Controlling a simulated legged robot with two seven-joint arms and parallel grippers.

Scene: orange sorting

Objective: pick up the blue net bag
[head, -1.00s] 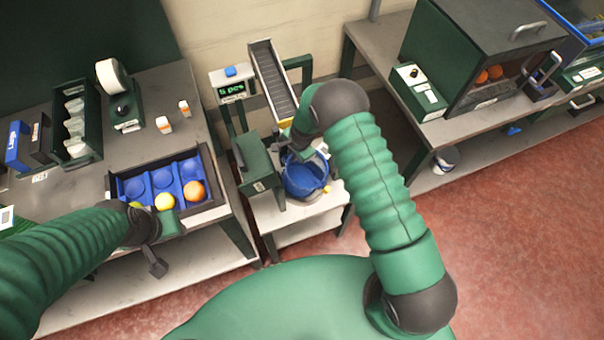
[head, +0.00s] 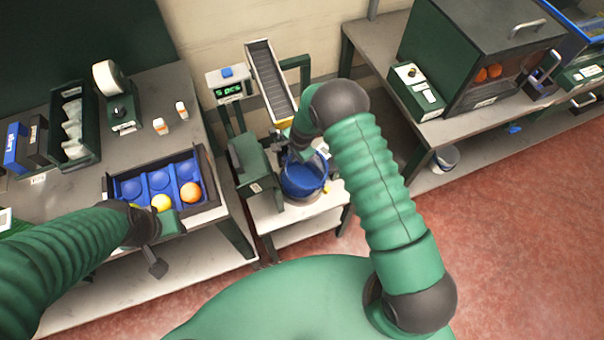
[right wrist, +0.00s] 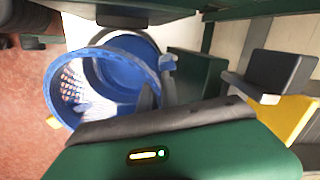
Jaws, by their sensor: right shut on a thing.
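The blue net bag (head: 304,182) sits on the small white stand in the middle of the head view. In the right wrist view, its round blue rim (right wrist: 57,104) and white-looking mesh show, with the mouth open. My right gripper (head: 301,152) is at the bag's back edge. In the right wrist view, its grey fingers (right wrist: 157,92) are on either side of the rim, shut on it. My left gripper (head: 160,238) is at the front of the blue compartment tray; its fingers are partly hidden by the arm, so I cannot tell their state.
The blue tray (head: 160,166) holds orange and yellow balls on the left table. A sloping chute (head: 268,80) and a green counter display (head: 229,88) stand behind the bag. A green box (head: 257,166) is close to its left. A dark cabinet (head: 470,50) stands at right.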

